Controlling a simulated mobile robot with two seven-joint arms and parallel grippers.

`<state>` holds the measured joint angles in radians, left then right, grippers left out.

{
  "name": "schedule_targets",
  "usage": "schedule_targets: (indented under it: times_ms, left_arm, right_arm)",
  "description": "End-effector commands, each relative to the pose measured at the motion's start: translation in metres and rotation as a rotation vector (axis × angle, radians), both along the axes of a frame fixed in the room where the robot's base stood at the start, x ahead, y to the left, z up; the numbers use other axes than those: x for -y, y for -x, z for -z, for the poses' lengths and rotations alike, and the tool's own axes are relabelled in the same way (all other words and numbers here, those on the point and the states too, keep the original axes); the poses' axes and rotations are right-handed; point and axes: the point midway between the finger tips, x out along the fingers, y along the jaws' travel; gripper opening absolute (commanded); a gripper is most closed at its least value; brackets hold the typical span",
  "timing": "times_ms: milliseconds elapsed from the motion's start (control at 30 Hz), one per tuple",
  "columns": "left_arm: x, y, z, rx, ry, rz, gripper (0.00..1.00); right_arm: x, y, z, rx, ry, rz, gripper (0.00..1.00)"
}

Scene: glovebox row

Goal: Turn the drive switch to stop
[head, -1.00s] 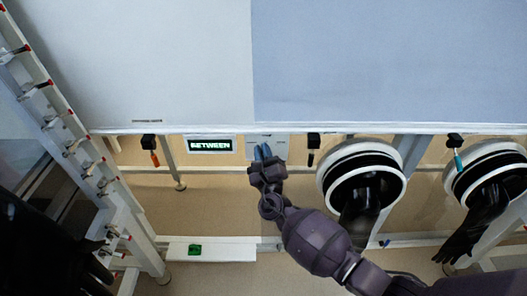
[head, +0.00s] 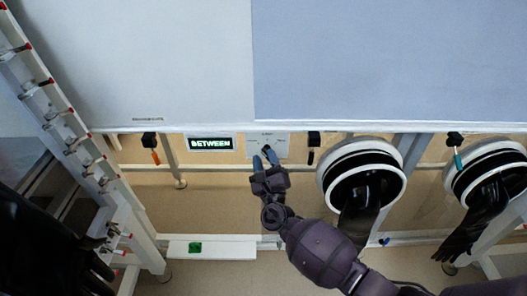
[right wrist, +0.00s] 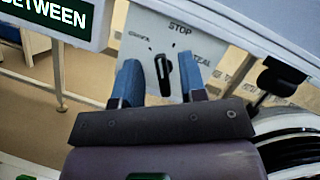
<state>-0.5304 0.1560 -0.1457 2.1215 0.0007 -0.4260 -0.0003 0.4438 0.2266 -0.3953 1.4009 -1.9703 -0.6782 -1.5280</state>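The drive switch is a black knob (right wrist: 163,72) on a pale plate (right wrist: 205,48) in the right wrist view. STOP is printed at the plate's top; the side labels are only partly readable. The knob stands nearly upright in the picture, leaning slightly left. In the head view the plate (head: 282,141) is under the white panel edge. My right gripper (head: 264,157) is just below and in front of the knob. In the right wrist view its blue fingers are apart, one on each side of the knob, with visible gaps. My left gripper is not in view.
A display (head: 210,143) left of the plate reads BETWEEN. A round glove port (head: 398,170) with a hanging black glove is close to the right of my arm. Small tools hang under the panel edge. A rack (head: 65,125) stands at the left.

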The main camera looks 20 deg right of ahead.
Motion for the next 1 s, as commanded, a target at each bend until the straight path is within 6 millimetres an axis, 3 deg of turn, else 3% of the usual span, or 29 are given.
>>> schedule_targets:
  times_ms: [200,400,1000]
  left_arm:
    - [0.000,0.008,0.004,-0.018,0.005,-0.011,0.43]
    - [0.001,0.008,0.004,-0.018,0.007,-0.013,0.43]
    - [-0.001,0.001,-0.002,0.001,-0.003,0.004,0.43]
  right_arm:
    - [-0.003,0.039,0.014,-0.002,0.001,-0.001,0.38]
    - [-0.005,0.063,0.022,-0.001,0.001,0.000,0.38]
    - [-0.005,0.073,0.026,0.000,0.001,0.000,0.38]
